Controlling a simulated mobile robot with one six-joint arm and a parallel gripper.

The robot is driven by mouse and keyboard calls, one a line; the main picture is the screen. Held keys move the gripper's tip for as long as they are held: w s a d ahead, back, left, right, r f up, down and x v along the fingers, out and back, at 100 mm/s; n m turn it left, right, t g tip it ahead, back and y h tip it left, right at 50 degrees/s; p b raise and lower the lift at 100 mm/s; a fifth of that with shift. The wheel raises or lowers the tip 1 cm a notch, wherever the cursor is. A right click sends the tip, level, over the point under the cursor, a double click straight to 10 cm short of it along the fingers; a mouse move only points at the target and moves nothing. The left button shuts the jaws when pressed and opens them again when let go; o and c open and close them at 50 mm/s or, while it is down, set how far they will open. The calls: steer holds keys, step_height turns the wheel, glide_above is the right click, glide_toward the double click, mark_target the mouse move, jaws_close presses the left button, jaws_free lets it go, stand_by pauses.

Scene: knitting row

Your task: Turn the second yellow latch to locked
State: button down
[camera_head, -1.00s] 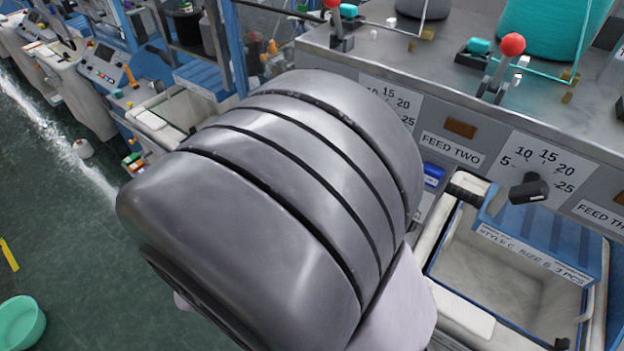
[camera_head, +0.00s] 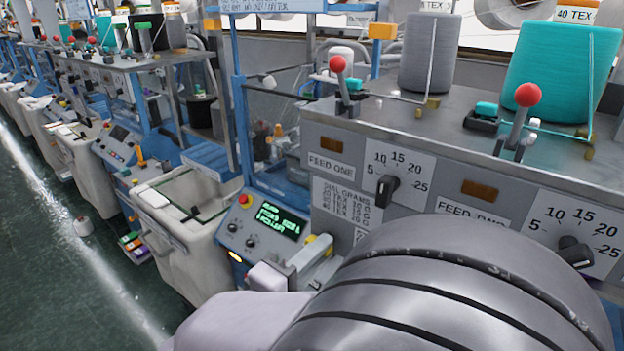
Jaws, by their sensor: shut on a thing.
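A small yellow latch (camera_head: 311,239) shows in the head view at the right end of the near machine's control panel. My gripper (camera_head: 322,256) is at it, partly seen past my own large grey arm link. Its jaws are shut on the yellow latch, and only a little of the yellow shows beside them. How far the latch is turned cannot be told. Another yellow latch (camera_head: 140,154) stands at the panel of the machine farther left, away from my gripper.
The control panel (camera_head: 262,228) has a lit green display, a red button and knobs. Left of it is an open pale bin (camera_head: 190,195). Red-knobbed levers (camera_head: 527,96) and yarn cones (camera_head: 560,65) stand on the bench. The green floor (camera_head: 60,270) is clear at left.

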stand_by(0.3)
steer(key=c, duration=1.4)
jaws_free()
steer(key=shift+o, duration=0.2)
steer(key=p+v, duration=0.6)
steer(key=v, duration=1.1)
steer(key=shift+s, duration=0.2)
steer(key=shift+a, duration=0.15)
